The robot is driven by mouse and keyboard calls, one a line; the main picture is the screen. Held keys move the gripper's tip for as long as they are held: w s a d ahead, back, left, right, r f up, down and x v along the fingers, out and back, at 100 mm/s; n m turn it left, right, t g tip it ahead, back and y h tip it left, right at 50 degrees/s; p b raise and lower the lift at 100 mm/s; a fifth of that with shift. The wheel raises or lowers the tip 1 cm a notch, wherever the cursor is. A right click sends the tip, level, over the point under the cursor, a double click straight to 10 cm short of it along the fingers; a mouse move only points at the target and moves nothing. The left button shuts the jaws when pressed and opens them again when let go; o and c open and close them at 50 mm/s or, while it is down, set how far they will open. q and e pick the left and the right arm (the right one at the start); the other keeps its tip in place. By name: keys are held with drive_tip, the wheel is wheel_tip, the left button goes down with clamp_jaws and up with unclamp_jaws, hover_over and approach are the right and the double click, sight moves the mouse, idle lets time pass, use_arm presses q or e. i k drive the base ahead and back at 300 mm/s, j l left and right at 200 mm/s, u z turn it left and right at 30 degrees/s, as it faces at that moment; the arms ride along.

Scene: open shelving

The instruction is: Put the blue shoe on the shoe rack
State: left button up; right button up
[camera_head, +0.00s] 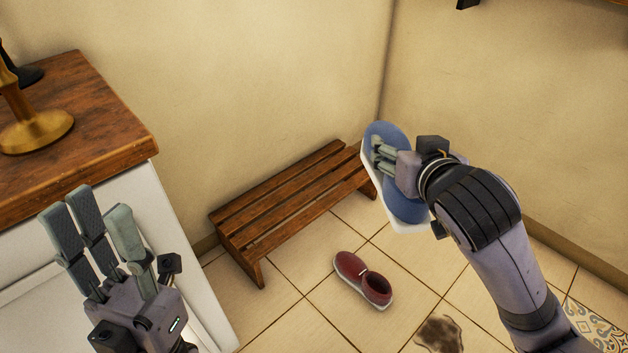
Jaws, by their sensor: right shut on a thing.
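The blue shoe (383,134) with a white sole is in my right gripper (384,153), which is shut on it. The shoe is held at the right end of the wooden shoe rack (290,198) and hides part of that end. From this one view I cannot tell whether the shoe touches the rack. The rack is low, with slatted brown boards, and stands against the wall; its visible top is bare. My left gripper (98,222) is at the lower left, in front of the white cabinet, with its fingers apart and nothing between them.
A dark red shoe (353,277) lies on the tiled floor in front of the rack. A white cabinet with a wooden top (95,130) and a brass object (35,130) stands at the left. Walls meet behind the blue shoe.

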sight(259, 217)
drive_tip(key=i+l+u, duration=0.25)
drive_tip(key=l+u, duration=0.3)
drive_tip(key=i+l+u, duration=0.1)
drive_tip(key=l+u, duration=0.15)
drive_tip(key=u, duration=0.4)
